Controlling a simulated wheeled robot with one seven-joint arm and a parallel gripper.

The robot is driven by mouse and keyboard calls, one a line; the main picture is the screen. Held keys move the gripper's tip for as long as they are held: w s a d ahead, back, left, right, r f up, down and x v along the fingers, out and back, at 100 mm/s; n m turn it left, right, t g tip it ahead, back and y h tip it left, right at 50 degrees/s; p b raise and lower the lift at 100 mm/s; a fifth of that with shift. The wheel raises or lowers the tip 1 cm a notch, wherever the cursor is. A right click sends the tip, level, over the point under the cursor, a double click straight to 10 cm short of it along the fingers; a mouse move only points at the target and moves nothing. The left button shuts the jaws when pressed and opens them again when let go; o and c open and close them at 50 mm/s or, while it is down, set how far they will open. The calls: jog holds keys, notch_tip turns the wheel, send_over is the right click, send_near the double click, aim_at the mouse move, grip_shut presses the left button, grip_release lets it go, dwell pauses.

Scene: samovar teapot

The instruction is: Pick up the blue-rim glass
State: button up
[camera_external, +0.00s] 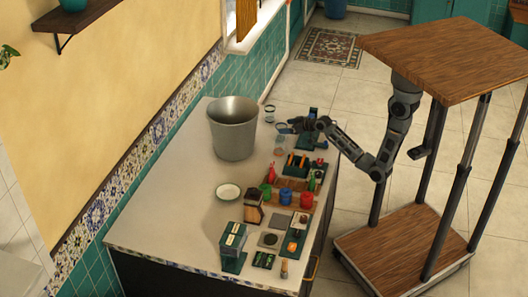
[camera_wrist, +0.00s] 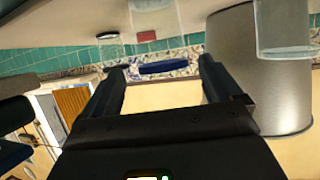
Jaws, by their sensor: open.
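The blue-rim glass (camera_external: 284,129) appears as a small clear glass with a bluish rim near the far right edge of the counter. My gripper (camera_external: 297,124) is just right of it, low over the counter, with the arm reaching in from the right. In the wrist view, which is upside down, a dark blue band (camera_wrist: 165,68) that looks like its rim lies between the two spread fingertips (camera_wrist: 160,72). The gripper is open; I cannot tell whether a finger touches the glass.
A large metal bucket (camera_external: 233,130) stands left of the gripper. Other clear glasses stand nearby, one behind (camera_external: 269,113) and one in front (camera_external: 278,151). Bottles, colored cups (camera_external: 285,196) and small trays crowd the counter's right side. The counter's left side is mostly clear.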

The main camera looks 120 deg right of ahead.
aim_at(278, 126)
jog(key=x, duration=0.5)
jog(key=shift+w+d+r, duration=0.1)
jog(key=shift+w+d, duration=0.15)
jog(key=shift+w, duration=0.05)
jog(key=shift+c, duration=0.2)
jog(key=c, duration=1.1)
